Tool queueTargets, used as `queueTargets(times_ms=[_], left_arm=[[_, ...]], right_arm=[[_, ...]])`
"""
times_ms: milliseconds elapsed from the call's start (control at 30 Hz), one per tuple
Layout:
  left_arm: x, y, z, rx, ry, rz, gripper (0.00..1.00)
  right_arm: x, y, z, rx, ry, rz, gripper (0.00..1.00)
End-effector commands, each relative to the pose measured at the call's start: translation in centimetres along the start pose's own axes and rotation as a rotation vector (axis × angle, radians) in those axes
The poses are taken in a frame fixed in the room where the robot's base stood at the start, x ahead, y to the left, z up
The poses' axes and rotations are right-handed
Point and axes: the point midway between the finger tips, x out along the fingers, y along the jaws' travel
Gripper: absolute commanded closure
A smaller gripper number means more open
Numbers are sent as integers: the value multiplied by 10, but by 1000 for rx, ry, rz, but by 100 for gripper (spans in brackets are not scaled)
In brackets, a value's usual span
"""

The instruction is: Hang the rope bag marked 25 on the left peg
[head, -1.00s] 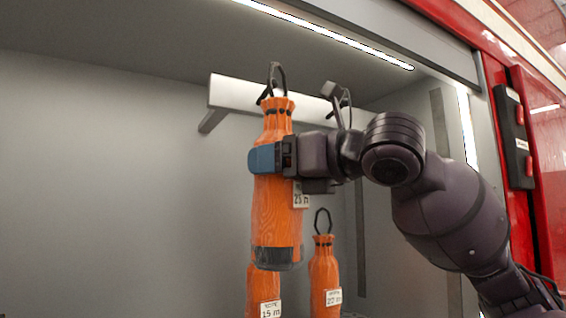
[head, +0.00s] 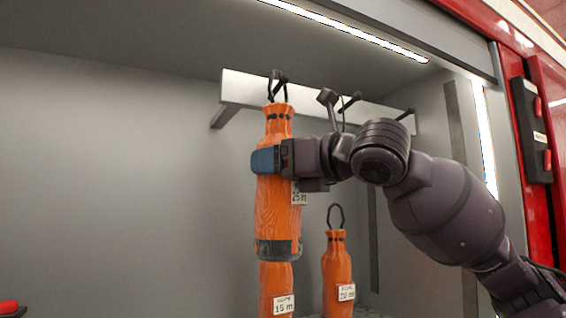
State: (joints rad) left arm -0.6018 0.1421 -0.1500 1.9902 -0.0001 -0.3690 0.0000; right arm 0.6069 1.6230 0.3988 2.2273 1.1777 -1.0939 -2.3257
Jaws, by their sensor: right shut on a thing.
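The orange rope bag marked 25 m (head: 278,215) hangs upright in my right gripper (head: 268,160), which is shut around its upper body. The bag's black loop (head: 270,92) is at the left peg (head: 281,76) on the pale rail (head: 240,90). The peg's end overlaps the top of the loop; I cannot tell whether the loop is around the peg or only in front of or behind it. The label is partly covered by the gripper. My left gripper is not in view.
Below stand two more orange rope bags, one marked 15 m (head: 275,285) and one to its right (head: 337,265) with its loop up. Other pegs (head: 350,102) are on the rail to the right, partly behind my right arm.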

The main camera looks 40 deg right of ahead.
Motion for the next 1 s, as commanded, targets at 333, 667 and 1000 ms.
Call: queueTargets(times_ms=[333, 667, 1000], left_arm=[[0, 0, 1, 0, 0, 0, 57], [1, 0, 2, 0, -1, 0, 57], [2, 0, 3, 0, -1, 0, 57]], right_arm=[[10, -5, -6, -1, -4, 0, 80], [16, -8, -16, -1, -4, -1, 80], [17, -8, -19, -1, -4, -1, 80]])
